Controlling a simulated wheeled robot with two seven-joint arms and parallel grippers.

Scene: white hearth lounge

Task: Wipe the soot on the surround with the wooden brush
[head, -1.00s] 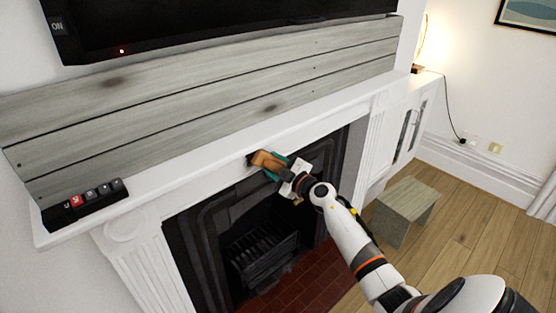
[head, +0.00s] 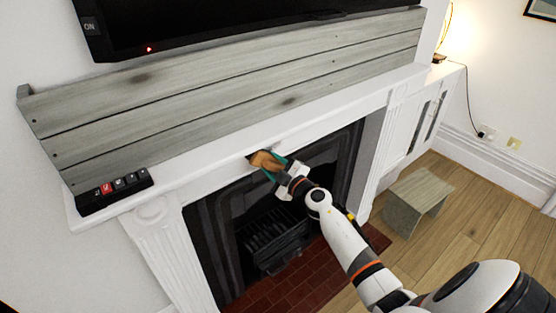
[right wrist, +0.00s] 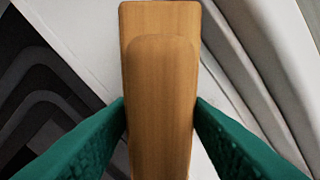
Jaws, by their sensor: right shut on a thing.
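The wooden brush (head: 265,160) is held against or very close to the front of the white fireplace surround (head: 200,178), just under the mantel shelf and above the firebox opening. My right gripper (head: 279,170) is shut on it. In the right wrist view the green fingers grip both sides of the brown wooden brush (right wrist: 160,85). A small dark patch shows at the brush's far-left end. I cannot tell whether it is soot or bristles. The brush hides the surface behind it. My left gripper is not in view.
A black switch box (head: 113,191) sits on the mantel's left end. Grey planks (head: 220,98) and a black screen (head: 240,25) are above. The dark firebox grate (head: 272,240) is below. A wooden stool (head: 417,200) stands right of the hearth. The floor beyond the stool is clear.

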